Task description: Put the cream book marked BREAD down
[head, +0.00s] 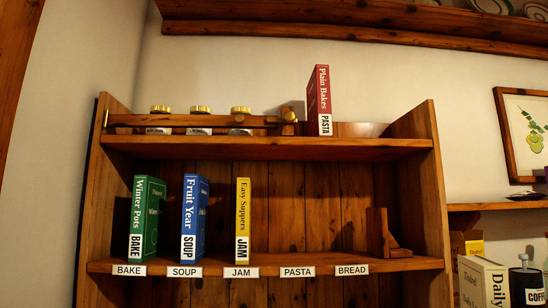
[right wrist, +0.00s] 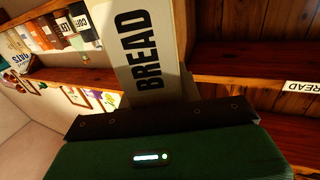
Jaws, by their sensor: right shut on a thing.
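My right gripper (right wrist: 165,112) is shut on the cream book marked BREAD (right wrist: 140,35), which extends up from the jaws in the right wrist view. A cream book with "Daily" on it (head: 484,282) stands upright at the lower right of the head view and appears to be this same book; its lower part is cut off. The BREAD label (head: 352,269) is on the lower shelf's front edge at the right, and it also shows in the right wrist view (right wrist: 305,88). My left gripper is not in view.
On the lower shelf (head: 210,265) stand a green book (head: 148,218), a blue book (head: 195,218) and a yellow book (head: 243,220). The space above the PASTA label (head: 297,272) is bare. A red book marked PASTA (head: 319,100) is on the top shelf.

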